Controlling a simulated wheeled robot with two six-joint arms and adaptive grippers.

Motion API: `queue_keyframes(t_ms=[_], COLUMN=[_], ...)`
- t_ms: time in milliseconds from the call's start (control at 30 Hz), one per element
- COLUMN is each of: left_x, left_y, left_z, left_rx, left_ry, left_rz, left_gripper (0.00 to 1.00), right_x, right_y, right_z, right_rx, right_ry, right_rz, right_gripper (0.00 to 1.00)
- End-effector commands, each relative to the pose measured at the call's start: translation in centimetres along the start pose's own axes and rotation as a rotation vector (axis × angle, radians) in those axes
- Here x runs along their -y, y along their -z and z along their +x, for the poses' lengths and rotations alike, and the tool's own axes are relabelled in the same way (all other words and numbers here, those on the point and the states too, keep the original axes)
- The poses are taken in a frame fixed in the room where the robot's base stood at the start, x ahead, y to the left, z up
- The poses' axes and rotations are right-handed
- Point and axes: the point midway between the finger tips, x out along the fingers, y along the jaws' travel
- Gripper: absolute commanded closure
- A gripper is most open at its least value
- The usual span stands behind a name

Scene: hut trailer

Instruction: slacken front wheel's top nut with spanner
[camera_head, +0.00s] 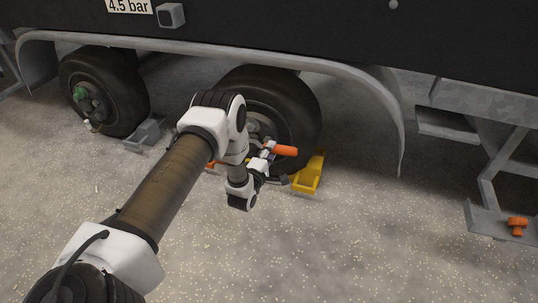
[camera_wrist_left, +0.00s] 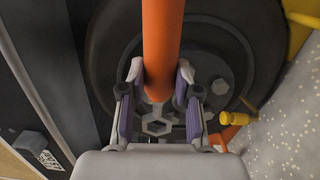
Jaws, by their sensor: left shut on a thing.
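The spanner's orange handle (camera_head: 285,150) shows at the right wheel (camera_head: 308,105) in the head view. My left gripper (camera_head: 264,160) is in front of this wheel's lower hub. In the left wrist view my left gripper (camera_wrist_left: 160,78) is shut on the orange spanner handle (camera_wrist_left: 162,35), one finger on each side. Grey hexagonal shapes (camera_wrist_left: 157,126) show just beyond the handle's end; I cannot tell whether the spanner's head sits on a nut. A wheel nut (camera_wrist_left: 220,87) shows to the right on the hub. My arm hides much of the wheel in the head view. My right gripper is not in view.
A yellow chock (camera_head: 309,175) stands by the right wheel. Another wheel (camera_head: 112,88), with a green piece on its hub, stands at the left, a grey chock (camera_head: 146,132) beside it. The mudguard (camera_head: 389,105) curves over the wheels. A metal step (camera_head: 490,222) is at the right. The front floor is clear.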

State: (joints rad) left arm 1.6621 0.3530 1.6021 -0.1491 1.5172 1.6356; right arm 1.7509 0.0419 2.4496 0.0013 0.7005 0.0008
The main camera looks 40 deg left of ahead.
Motion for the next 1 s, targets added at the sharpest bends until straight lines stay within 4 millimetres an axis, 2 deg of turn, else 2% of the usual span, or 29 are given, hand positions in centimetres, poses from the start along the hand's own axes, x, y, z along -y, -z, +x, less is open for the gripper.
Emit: queue_keyframes(t_ms=[267,567,800,1000], left_x=[-0.2,0.1,4.0,7.4], left_y=[0.0,0.3,1.1,3.2], left_z=[0.4,4.3,3.9,3.8], left_rx=[0.0,0.0,-0.002,-0.003], left_ry=[-0.003,-0.006,0.026,0.053], left_rz=[-0.001,-0.002,0.338,0.696], left_gripper=[1.0,1.0,1.0,1.0], right_x=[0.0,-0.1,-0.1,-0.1], right_y=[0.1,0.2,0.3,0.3], right_z=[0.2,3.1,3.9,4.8], right_rx=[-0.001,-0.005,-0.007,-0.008], right_ry=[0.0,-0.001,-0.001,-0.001], right_rz=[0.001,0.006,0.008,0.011], right_gripper=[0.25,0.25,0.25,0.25])
